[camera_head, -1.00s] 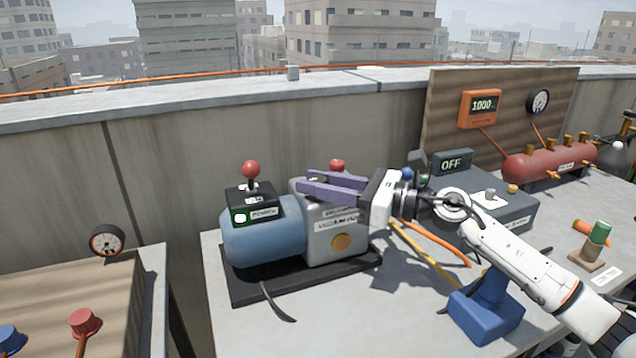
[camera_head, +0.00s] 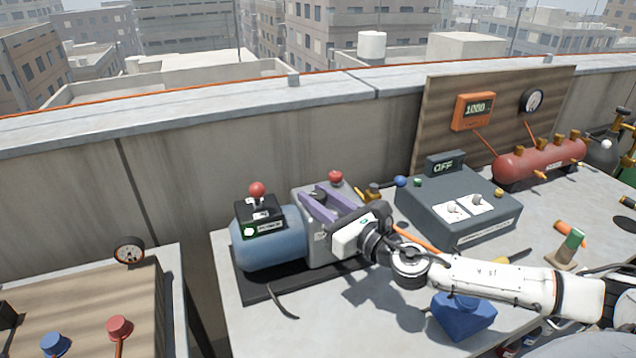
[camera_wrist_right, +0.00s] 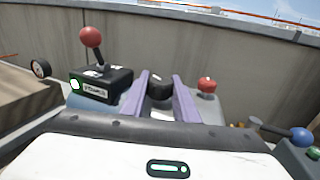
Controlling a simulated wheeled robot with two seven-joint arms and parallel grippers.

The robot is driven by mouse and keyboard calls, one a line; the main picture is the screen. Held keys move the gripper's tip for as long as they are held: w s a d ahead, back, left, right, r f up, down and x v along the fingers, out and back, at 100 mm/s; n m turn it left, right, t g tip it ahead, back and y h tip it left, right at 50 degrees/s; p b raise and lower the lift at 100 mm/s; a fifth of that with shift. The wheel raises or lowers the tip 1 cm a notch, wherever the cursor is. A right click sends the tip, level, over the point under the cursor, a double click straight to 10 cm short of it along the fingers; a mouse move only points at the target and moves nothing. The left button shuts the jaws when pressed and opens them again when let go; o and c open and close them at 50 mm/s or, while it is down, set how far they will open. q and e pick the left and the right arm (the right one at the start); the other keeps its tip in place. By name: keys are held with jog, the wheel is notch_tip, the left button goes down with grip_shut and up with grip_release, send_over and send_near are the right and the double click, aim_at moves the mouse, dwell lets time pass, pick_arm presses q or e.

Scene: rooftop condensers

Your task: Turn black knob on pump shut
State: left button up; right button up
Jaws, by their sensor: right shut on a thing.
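The pump (camera_head: 270,250) has a blue motor and a grey block (camera_head: 314,243) on a black base, on the table. In the right wrist view the black knob (camera_wrist_right: 160,88) stands on top of the grey block, between the purple fingers of my right gripper (camera_wrist_right: 161,78). My right gripper also shows in the head view (camera_head: 312,195), reaching in over the grey block from the right and shut on the knob. The knob's marks and turn angle cannot be read. My left gripper is not in view.
A red-balled lever (camera_head: 257,190) on a power box stands left of the fingers. A red knob (camera_head: 335,176) is behind them. A grey control box (camera_head: 455,205) reading OFF and a blue block (camera_head: 464,318) lie to the right. A concrete parapet (camera_head: 180,170) runs behind.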

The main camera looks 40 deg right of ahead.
jog(key=m+h, duration=0.1)
jog(key=h, duration=0.1)
jog(key=shift+a+r+m+h, duration=0.1)
jog(key=shift+a+m+h, duration=0.1)
jog(key=shift+m+h, duration=0.2)
jog(key=m+h, duration=0.2)
jog(key=h, duration=0.1)
jog(key=m+g+h, duration=0.1)
jog(key=h, duration=0.1)
jog(key=shift+m+g+h+p, duration=0.3)
jog(key=shift+m+h, duration=0.1)
jog(key=m+g+h, duration=0.3)
jog(key=h, duration=0.1)
jog(key=shift+d+m+g+h, duration=0.15)
jog(key=shift+m+g+h, duration=1.55)
jog(key=shift+g, duration=0.1)
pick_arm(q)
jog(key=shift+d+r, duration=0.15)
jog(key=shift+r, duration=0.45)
pick_arm(e)
jog(key=shift+d+r+m+g, duration=0.1)
jog(key=shift+m+g, duration=0.2)
jog(key=o, duration=1.1)
jog(key=shift+c, duration=0.2)
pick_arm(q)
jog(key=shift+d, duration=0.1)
